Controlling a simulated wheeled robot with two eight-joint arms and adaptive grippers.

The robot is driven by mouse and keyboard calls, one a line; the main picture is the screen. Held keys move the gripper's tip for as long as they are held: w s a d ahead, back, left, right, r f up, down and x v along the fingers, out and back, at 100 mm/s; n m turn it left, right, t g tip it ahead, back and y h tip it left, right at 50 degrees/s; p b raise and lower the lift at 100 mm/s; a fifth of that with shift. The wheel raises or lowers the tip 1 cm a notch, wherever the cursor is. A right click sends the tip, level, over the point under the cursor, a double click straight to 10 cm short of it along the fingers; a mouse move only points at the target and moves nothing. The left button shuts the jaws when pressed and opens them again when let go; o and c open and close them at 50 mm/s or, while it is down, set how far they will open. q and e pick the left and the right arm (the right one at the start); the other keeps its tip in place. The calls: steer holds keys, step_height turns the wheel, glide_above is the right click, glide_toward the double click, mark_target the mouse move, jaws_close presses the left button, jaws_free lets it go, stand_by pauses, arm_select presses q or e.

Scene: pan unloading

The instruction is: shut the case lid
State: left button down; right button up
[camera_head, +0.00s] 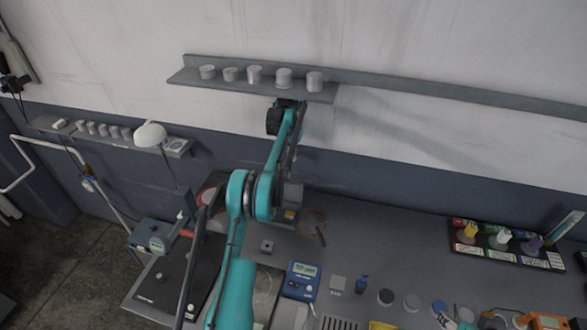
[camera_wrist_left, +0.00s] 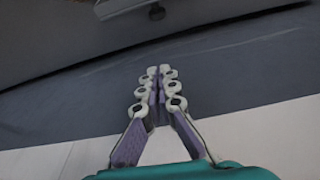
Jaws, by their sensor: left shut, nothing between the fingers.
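I cannot pick out a case or its lid with certainty in either view. My left arm, teal and dark, rises from the bottom of the head view, and its far end is just below the wall shelf. My left gripper (camera_wrist_left: 158,72) shows in the wrist view with its two fingers together and nothing between them. It is against a background of dark band and pale wall. In the head view its fingers are too small to make out. The arm hides part of the bench behind it. My right gripper is in neither view.
A wall shelf (camera_head: 352,81) holds several grey cylinders at its left end. The grey bench (camera_head: 385,246) carries a blue meter (camera_head: 301,281), small jars and a bottle rack (camera_head: 507,244). A white lamp (camera_head: 150,134) stands left of my arm. The bench's back middle is clear.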

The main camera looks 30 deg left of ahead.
mark_target(285, 190)
arm_select(q)
steer(key=f, duration=0.3)
steer(key=w+f, duration=0.1)
steer(key=f, duration=0.5)
steer(key=shift+w+a+f, duration=0.1)
steer(key=shift+w+f, duration=0.05)
steer(key=shift+f, duration=0.1)
steer(key=shift+s+d+r, duration=0.1)
steer(key=shift+s+r, duration=0.05)
steer(key=shift+s, duration=0.5)
steer(key=shift+s+d+r, duration=0.1)
steer(key=shift+s+d, duration=0.05)
steer(key=shift+s, duration=0.55)
steer(key=shift+s+d+r, duration=0.1)
steer(key=shift+s+r, duration=0.05)
steer(key=shift+s, duration=0.5)
steer(key=shift+s, duration=0.1)
